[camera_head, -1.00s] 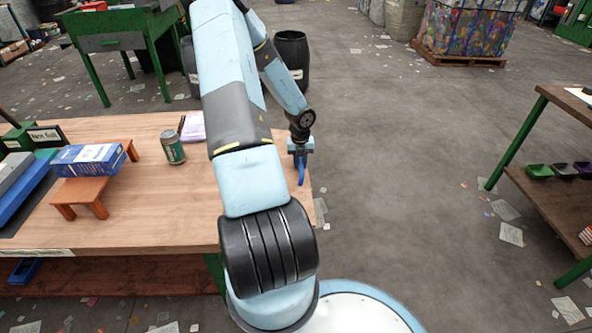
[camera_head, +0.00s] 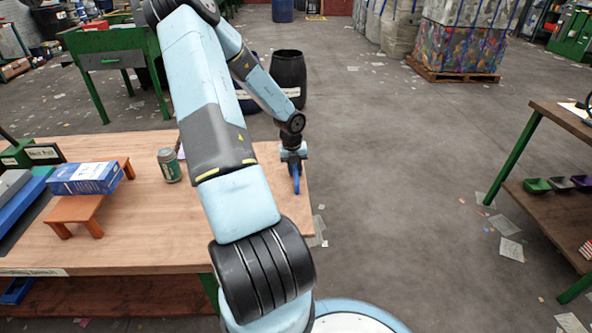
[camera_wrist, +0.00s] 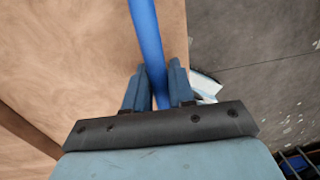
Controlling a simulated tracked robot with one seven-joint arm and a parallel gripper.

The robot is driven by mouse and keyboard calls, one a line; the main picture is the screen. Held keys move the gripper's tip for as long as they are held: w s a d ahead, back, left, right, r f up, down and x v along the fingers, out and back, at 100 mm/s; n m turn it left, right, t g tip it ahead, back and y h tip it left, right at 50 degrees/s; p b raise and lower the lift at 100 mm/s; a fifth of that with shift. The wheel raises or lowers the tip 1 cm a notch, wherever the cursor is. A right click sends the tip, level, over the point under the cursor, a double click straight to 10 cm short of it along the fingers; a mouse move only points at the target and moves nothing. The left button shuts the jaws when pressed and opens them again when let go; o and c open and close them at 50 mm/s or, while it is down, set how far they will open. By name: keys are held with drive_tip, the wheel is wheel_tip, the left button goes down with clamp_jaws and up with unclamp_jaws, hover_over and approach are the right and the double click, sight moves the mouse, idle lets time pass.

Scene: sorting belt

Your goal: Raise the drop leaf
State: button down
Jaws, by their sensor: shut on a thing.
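The wooden bench top (camera_head: 140,215) spans the left half of the head view. Its right end, which I take to be the drop leaf (camera_head: 275,190), looks about level with the rest, though my arm hides much of the join. The leaf also fills the left of the wrist view (camera_wrist: 70,60), with a dark seam at lower left. A blue bar handle (camera_head: 296,180) is by the leaf's outer edge. My gripper (camera_head: 294,162) is shut on the handle; in the wrist view the bar (camera_wrist: 147,35) runs between my two fingers (camera_wrist: 158,68).
A green can (camera_head: 169,166), a blue box (camera_head: 86,178) and a small orange stand (camera_head: 75,212) are on the bench at left. A shelf unit (camera_head: 570,185) stands at far right. The floor between is open, with scattered papers. A black barrel (camera_head: 287,75) stands behind.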

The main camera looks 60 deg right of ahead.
drive_tip(key=shift+w+r, duration=0.1)
drive_tip(key=shift+w, duration=0.05)
drive_tip(key=c, duration=1.3)
unclamp_jaws()
drive_tip(key=shift+o, duration=1)
wheel_tip(320, 180, up, 14)
drive_tip(key=shift+w+a+f, duration=0.2)
drive_tip(key=shift+w+a, duration=0.25)
